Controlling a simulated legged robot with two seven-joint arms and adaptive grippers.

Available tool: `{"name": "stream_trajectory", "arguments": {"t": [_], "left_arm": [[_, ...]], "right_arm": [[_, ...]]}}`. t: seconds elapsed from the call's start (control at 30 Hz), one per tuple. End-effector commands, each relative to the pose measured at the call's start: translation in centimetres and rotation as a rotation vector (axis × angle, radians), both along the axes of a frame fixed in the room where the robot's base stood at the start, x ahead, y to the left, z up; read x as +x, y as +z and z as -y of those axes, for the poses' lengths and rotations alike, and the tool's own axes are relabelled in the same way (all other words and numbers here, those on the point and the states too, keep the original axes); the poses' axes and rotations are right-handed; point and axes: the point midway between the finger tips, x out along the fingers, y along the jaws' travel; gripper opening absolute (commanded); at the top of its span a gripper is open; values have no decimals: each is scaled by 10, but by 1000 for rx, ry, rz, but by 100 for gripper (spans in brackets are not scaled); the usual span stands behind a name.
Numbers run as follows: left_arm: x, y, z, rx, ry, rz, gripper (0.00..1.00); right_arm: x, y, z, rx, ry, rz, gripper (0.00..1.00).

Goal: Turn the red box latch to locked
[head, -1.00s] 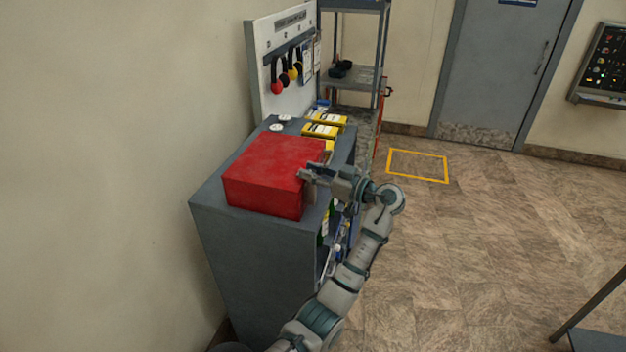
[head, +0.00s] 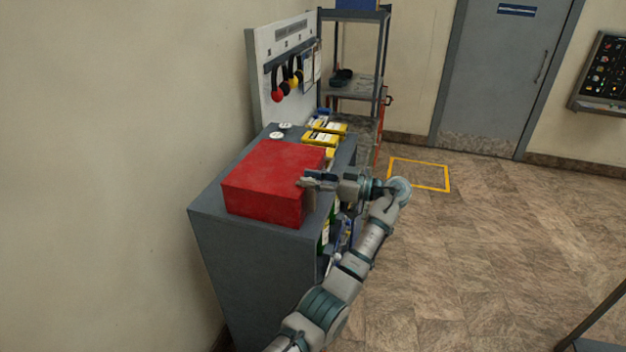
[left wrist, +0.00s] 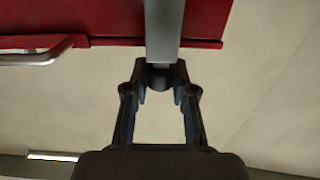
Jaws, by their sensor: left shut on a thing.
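The red box (head: 268,185) sits on top of the grey cabinet (head: 250,265) in the head view. My left gripper (head: 306,180) is at the box's right-hand side. In the left wrist view the red box (left wrist: 110,18) fills the top edge. A grey bar-shaped latch (left wrist: 163,30) stands against it, with a dark end toward me. My left gripper (left wrist: 160,78) is shut on this latch end, with one finger on each side. The latch is hidden behind my gripper in the head view. My right gripper is in neither view.
A metal handle (left wrist: 35,50) is left of the latch in the left wrist view. Yellow boxes (head: 322,138) and small white round items stand behind the red box. A pegboard with ear defenders (head: 278,88) and a shelf rack (head: 352,82) are further back.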

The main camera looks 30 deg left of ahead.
Motion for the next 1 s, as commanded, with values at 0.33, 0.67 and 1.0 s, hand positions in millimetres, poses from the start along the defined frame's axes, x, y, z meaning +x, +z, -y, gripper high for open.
{"name": "stream_trajectory", "arguments": {"t": [0.33, 0.67, 1.0], "left_arm": [[-1, 0, 0, 0, -1, 0, 52], [8, 0, 30, 0, -4, -2, 52], [20, -1, 69, -1, -1, -3, 52]], "right_arm": [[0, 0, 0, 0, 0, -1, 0], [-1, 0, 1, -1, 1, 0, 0], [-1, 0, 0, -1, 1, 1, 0]]}}
